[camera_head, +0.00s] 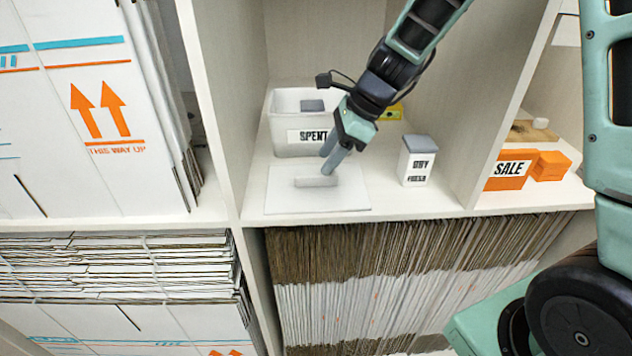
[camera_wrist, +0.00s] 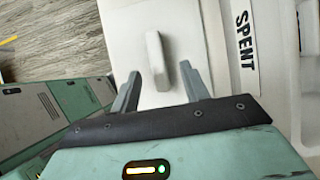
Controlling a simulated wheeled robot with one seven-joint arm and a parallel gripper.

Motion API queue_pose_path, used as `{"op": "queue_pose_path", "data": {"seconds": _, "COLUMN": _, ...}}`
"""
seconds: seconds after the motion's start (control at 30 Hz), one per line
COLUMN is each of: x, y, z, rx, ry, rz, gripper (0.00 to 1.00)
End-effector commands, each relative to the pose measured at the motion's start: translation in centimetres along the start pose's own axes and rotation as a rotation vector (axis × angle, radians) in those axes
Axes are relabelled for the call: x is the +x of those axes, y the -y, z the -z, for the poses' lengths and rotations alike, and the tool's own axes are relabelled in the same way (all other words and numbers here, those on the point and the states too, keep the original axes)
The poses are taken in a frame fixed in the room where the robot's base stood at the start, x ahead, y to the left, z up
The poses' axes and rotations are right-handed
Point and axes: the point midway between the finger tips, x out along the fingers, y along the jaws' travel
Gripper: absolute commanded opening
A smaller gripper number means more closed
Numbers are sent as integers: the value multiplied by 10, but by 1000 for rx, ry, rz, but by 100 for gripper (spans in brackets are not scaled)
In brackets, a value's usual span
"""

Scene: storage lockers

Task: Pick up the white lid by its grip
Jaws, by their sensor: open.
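The white lid (camera_head: 345,196) lies flat on the shelf, in front of the bin labelled SPENT. Its raised white grip (camera_head: 316,182) stands up from the middle of the lid; the grip also shows in the wrist view (camera_wrist: 157,60). My gripper (camera_head: 328,166) is above the lid, close to the grip. In the wrist view my gripper (camera_wrist: 160,82) is open, with its fingers pointing at the grip, one on either side of its line. Nothing is between the fingers that I can see held. Whether the fingertips touch the lid cannot be told.
The white SPENT bin (camera_head: 292,149) stands behind the lid with a grey item inside. A white box with a grey top (camera_head: 416,166) stands to the right. An orange SALE box (camera_head: 508,171) is beyond the divider. Flattened cardboard (camera_head: 380,285) fills the compartment below.

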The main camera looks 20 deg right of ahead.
Motion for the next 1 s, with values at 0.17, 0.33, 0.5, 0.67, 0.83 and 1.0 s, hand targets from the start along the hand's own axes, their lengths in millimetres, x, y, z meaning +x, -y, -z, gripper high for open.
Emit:
{"op": "queue_pose_path", "data": {"seconds": 0.17, "x": 26, "y": -5, "z": 2, "rx": 2, "ry": -2, "rz": -5, "gripper": 45}}
{"op": "queue_pose_path", "data": {"seconds": 0.33, "x": 42, "y": -4, "z": 2, "rx": 1, "ry": -1, "rz": -2, "gripper": 45}}
{"op": "queue_pose_path", "data": {"seconds": 0.5, "x": 44, "y": -4, "z": 2, "rx": 0, "ry": 0, "rz": -1, "gripper": 45}}
{"op": "queue_pose_path", "data": {"seconds": 0.67, "x": 44, "y": -4, "z": 2, "rx": 0, "ry": 0, "rz": -1, "gripper": 20}}
{"op": "queue_pose_path", "data": {"seconds": 0.83, "x": 44, "y": -4, "z": 2, "rx": 0, "ry": 0, "rz": -1, "gripper": 0}}
{"op": "queue_pose_path", "data": {"seconds": 1.0, "x": 43, "y": -4, "z": 1, "rx": 0, "ry": 0, "rz": 0, "gripper": 0}}
